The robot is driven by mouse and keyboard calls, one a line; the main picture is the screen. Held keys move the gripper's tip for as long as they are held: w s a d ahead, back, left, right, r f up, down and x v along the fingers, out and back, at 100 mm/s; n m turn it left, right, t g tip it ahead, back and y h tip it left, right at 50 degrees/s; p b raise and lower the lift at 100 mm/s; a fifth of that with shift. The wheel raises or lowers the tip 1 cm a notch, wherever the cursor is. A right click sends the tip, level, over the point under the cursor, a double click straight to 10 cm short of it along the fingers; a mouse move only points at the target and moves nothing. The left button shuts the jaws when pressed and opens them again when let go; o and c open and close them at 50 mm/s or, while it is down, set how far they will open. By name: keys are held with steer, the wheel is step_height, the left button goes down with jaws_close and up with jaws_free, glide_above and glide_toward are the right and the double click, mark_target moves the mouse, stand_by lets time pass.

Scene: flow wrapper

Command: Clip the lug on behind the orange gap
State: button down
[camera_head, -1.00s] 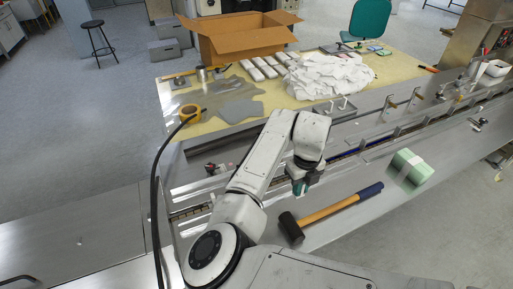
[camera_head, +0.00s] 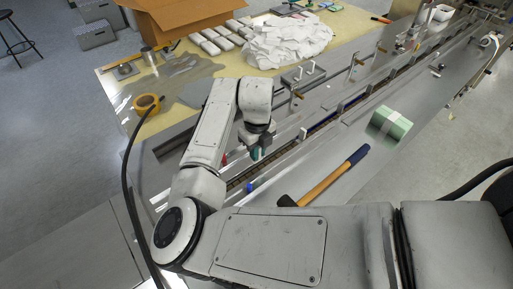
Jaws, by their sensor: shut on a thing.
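My gripper (camera_head: 256,153) hangs fingers-down over the near part of the wrapper's long chain channel (camera_head: 282,158). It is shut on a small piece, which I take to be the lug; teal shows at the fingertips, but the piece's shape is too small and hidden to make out. Several upright pale lugs (camera_head: 302,133) stand spaced along the channel toward the upper right. I cannot make out an orange-marked gap; my arm hides part of the near channel. A small blue part (camera_head: 250,187) sits at the channel's near end.
A hammer (camera_head: 331,178) with an orange-yellow and blue handle lies on the steel deck right of the channel. The worktable behind holds a tape roll (camera_head: 146,103), crumpled white film (camera_head: 285,40) and a cardboard box (camera_head: 180,18).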

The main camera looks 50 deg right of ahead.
mark_target(257, 170)
steer(key=shift+f+b, duration=1.95)
steer(key=shift+f, duration=1.15)
steer(key=shift+s+f, duration=0.1)
steer(key=shift+f, duration=0.05)
steer(key=c, duration=1)
jaws_free()
step_height(257, 170, up, 11)
steer(key=shift+f+b, duration=0.1)
steer(key=shift+b, duration=0.65)
